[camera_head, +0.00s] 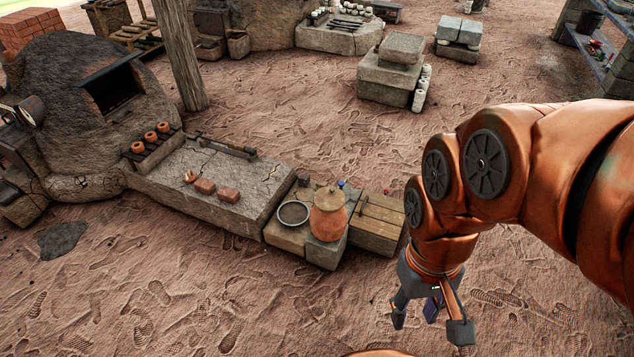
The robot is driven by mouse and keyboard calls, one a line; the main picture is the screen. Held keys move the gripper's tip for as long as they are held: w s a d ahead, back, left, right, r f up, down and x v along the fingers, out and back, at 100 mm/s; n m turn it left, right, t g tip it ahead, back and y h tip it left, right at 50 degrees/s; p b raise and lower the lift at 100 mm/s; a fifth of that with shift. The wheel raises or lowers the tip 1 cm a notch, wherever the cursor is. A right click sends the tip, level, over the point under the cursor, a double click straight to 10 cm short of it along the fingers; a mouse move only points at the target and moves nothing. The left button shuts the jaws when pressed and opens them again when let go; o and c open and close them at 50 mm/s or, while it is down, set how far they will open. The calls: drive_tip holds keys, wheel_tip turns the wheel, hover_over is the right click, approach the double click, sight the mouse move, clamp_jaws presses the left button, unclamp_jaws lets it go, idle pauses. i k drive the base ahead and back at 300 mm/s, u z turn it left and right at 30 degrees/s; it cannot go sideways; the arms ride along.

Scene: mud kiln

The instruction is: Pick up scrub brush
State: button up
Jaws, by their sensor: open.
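I cannot make out a scrub brush for certain in the head view. My gripper (429,318) hangs at the lower right with its fingers spread, pointing down above the footprinted dirt floor. Nothing shows held between its fingers. A lidded clay pot (329,222) stands on a stone block left of my gripper. A round sieve-like pan (294,213) lies beside the pot. Small blue and red items near the pot and the wooden-topped block (378,222) are too small to identify. My arm hides part of the floor on the right.
A long stone slab (247,188) with small bricks (205,187) adjoins the domed mud kiln (75,75). A wooden post (182,55) rises behind it. Stone blocks (386,82) stand farther back, with shelves (598,50) at the far right. The front floor is open.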

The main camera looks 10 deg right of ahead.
sight(320, 184)
drive_tip(key=u, duration=0.7)
drive_tip(key=i, duration=1.05)
drive_tip(key=u, duration=0.25)
drive_tip(key=i, duration=1.5)
drive_tip(key=z, duration=0.65)
